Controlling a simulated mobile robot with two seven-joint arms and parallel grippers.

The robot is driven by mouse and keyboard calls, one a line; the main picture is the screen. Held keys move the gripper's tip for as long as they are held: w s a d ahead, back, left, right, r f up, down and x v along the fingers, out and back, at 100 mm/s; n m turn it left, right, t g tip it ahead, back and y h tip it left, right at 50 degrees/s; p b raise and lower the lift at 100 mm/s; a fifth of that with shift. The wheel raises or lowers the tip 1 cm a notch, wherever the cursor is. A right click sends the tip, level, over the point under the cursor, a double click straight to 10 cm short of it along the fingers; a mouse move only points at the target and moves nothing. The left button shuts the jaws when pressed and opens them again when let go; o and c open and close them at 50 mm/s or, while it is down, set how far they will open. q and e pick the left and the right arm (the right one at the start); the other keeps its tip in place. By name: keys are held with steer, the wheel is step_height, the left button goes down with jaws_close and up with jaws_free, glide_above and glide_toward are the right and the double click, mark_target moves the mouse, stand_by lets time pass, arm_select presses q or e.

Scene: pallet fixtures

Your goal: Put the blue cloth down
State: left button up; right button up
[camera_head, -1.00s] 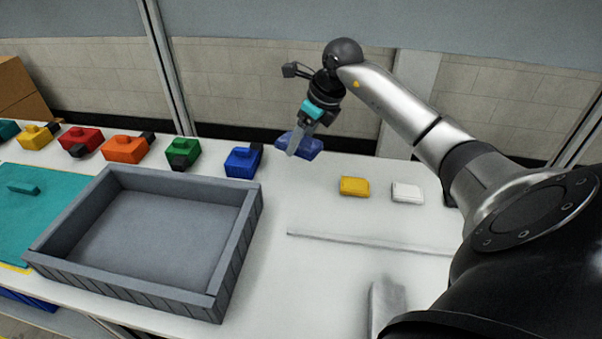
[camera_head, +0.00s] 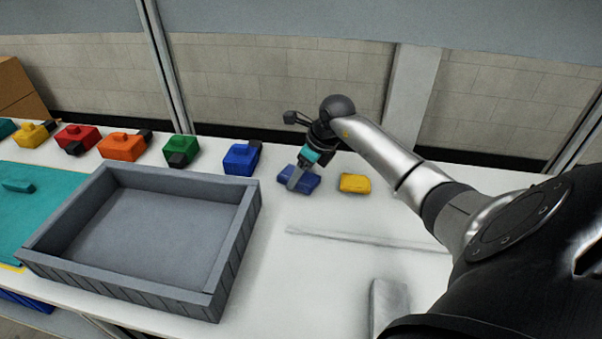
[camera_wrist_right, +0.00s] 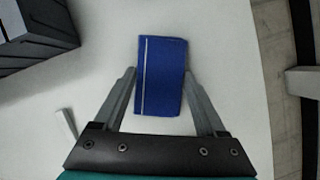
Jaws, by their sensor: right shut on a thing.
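The blue cloth (camera_head: 310,182) is a small folded block at the back of the white table, between the blue fixture and the yellow cloth. It appears at or very near the tabletop; any small gap beneath cannot be told. My right gripper (camera_head: 296,178) points down at it, with its fingers on either side. In the right wrist view the blue cloth (camera_wrist_right: 162,75), with a pale stripe, sits between the two fingers (camera_wrist_right: 160,82), which are shut on it. My left gripper is not in view.
A yellow cloth (camera_head: 355,183) lies just right of the blue one. A blue fixture (camera_head: 240,159) stands to its left, in a row of coloured fixtures. A large grey tray (camera_head: 235,240) fills the left middle.

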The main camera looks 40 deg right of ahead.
steer(key=o, duration=1.2)
steer(key=shift+f, duration=0.1)
steer(key=shift+o, duration=0.2)
steer(key=p+v, duration=0.2)
steer(key=v, duration=1)
steer(key=shift+r, duration=0.25)
